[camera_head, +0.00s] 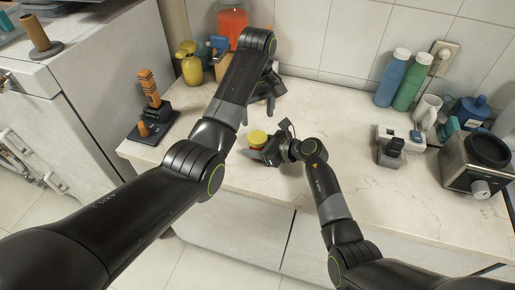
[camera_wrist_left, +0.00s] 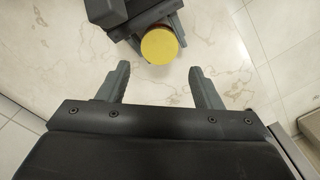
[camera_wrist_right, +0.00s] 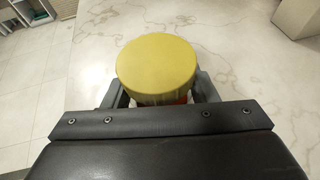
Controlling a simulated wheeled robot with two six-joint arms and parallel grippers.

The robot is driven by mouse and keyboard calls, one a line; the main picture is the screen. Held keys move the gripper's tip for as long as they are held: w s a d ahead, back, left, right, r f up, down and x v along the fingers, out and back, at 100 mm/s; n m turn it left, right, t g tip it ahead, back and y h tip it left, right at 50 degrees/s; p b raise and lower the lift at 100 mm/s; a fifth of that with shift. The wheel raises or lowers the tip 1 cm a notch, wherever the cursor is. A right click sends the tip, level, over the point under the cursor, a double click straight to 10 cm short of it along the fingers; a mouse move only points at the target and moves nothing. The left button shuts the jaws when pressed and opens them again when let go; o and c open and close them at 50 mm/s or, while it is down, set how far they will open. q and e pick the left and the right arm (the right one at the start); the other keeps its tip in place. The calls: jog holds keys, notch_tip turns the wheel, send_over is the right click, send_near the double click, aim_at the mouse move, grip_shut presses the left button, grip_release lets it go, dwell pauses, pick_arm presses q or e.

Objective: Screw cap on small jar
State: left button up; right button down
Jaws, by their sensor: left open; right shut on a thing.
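A small jar with a yellow cap (camera_head: 257,138) is on the counter near its front edge, in the middle of the head view. The cap sits over the jar's mouth; I cannot tell how tight it is. My right gripper (camera_head: 266,151) is shut on the jar below the cap. The right wrist view shows the round yellow cap (camera_wrist_right: 157,66) with a little of the reddish jar (camera_wrist_right: 182,100) under it. My left gripper (camera_wrist_left: 161,82) is open and empty. In the left wrist view the cap (camera_wrist_left: 160,46) lies just beyond its fingertips, apart from them.
A stacked brown-orange item on a dark base (camera_head: 150,122) stands at the left.

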aim_at(258, 137)
pick_arm(q)
jog(key=shift+f, duration=4.05)
jog(key=c, duration=0.8)
jog(key=shift+m, duration=1.6)
jog(key=shift+a, duration=0.1)
jog(key=o, duration=1)
jog(key=shift+o, duration=0.3)
